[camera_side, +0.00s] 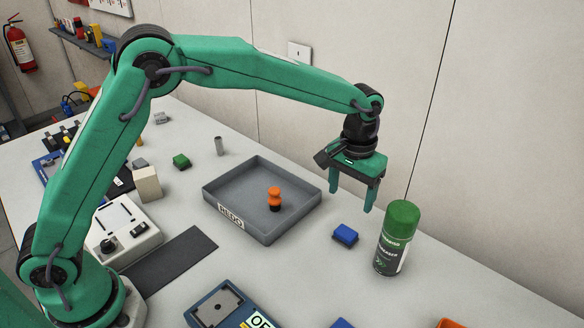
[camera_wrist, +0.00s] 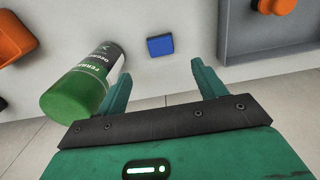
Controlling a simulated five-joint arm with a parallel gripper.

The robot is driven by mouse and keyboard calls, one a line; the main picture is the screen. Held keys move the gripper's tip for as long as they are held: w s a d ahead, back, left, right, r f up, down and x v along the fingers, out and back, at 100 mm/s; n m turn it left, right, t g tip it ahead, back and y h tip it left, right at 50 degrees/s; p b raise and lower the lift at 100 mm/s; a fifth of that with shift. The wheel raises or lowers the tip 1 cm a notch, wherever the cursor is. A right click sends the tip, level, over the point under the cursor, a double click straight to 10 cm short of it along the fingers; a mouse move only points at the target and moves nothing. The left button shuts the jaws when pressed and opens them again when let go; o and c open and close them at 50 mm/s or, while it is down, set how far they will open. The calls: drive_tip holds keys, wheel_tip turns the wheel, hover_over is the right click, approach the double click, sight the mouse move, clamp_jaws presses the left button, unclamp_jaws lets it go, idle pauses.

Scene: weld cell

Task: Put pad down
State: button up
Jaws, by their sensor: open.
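A small blue block, which looks like the pad (camera_side: 345,235), lies flat on the pale bench between the grey tray and the spray can. It also shows in the wrist view (camera_wrist: 160,46), just beyond the fingertips and roughly centred between them. My gripper (camera_side: 350,200) is open and empty, pointing down above the bench and apart from the pad. In the wrist view, nothing is between its fingers (camera_wrist: 160,72).
A green spray can (camera_side: 397,238) stands close to the right of the pad. A grey tray (camera_side: 220,205) holding an orange and black part (camera_side: 274,197) lies to the left. A blue-cased device (camera_side: 215,308) sits in front.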

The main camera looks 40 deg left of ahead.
idle(0.3)
drive_tip(key=s+a+r+t, duration=0.3)
drive_tip(key=s+a+r, duration=0.8)
drive_tip(key=a+r, duration=0.2)
drive_tip(key=s+a+t, duration=0.1)
drive_tip(key=s+a, duration=0.3)
drive_tip(key=s, duration=0.4)
drive_tip(key=s+a+f+t, duration=0.1)
drive_tip(key=s+a, duration=0.3)
drive_tip(key=s, duration=0.4)
drive_tip(key=shift+a+t, duration=0.25)
drive_tip(key=shift+t, duration=0.05)
